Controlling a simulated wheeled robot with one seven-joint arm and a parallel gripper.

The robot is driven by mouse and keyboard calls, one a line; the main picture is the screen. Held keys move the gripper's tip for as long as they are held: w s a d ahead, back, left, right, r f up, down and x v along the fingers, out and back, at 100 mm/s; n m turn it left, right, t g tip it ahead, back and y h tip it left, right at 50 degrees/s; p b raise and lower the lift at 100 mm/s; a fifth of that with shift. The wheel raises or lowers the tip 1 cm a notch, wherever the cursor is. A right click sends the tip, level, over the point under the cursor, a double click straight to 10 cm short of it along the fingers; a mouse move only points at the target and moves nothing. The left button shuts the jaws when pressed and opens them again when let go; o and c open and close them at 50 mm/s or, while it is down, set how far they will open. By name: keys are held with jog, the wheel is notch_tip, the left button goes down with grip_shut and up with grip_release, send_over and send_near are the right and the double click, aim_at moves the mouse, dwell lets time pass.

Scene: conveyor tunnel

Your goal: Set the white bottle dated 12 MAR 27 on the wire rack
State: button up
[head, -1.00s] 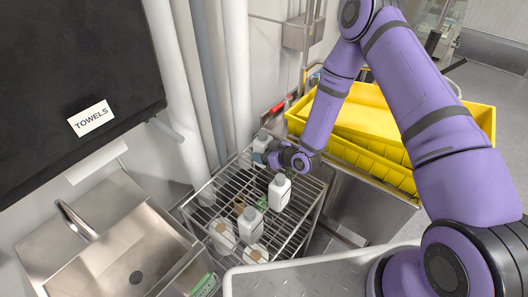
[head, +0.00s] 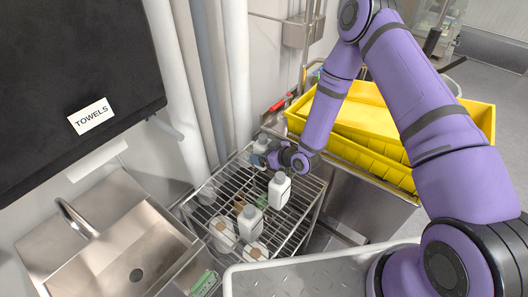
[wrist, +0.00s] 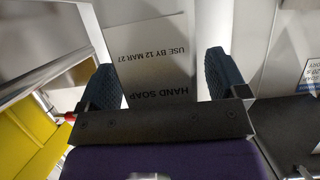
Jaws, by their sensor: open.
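The white bottle dated 12 MAR 27 (wrist: 158,55) fills the middle of the wrist view, its grey label reading HAND SOAP and USE BY, upside down. My gripper (wrist: 161,80) is open, with one dark finger on each side of the bottle. Whether the fingers touch it is unclear. In the head view the bottle (head: 260,145) is at the far back of the wire rack (head: 302,200), partly hidden by my gripper (head: 265,158). It looks upright, but its base is hidden.
Other white bottles stand on the rack: one at the right (head: 280,190), one in the middle (head: 252,221), and more near the front left. A steel sink (head: 130,262) is at left, yellow crates (head: 380,140) at right, and pipes (head: 205,90) close behind.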

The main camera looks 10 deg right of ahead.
jog(key=r+v, duration=0.1)
jog(key=v, duration=1.1)
jog(key=w+d+r+g+h, duration=0.1)
jog(key=w+d+r+h, duration=0.15)
jog(key=r, duration=0.35)
jog(key=w+d+r+h, duration=0.2)
jog(key=d+r, duration=0.1)
jog(key=r, duration=0.3)
jog(key=s+d+r+m+h, duration=0.1)
jog(key=s+d+r+h, duration=0.15)
jog(key=r, duration=0.45)
jog(key=s+d+r+m+h, duration=0.1)
jog(key=d+r+m, duration=0.15)
jog(key=r, duration=0.55)
jog(key=s+d+r+m+g+h, duration=0.2)
jog(key=s+d+r, duration=0.2)
jog(key=s+r, duration=0.65)
jog(key=s+r+m, duration=0.1)
jog(key=s+r, duration=0.2)
jog(key=s, duration=0.5)
jog(key=s+r+m+g, duration=0.1)
jog(key=s+r+m, duration=0.1)
jog(key=s, duration=0.6)
jog(key=shift+s+a+r, duration=0.2)
jog(key=shift+a+r, duration=0.15)
jog(key=shift+r, duration=0.55)
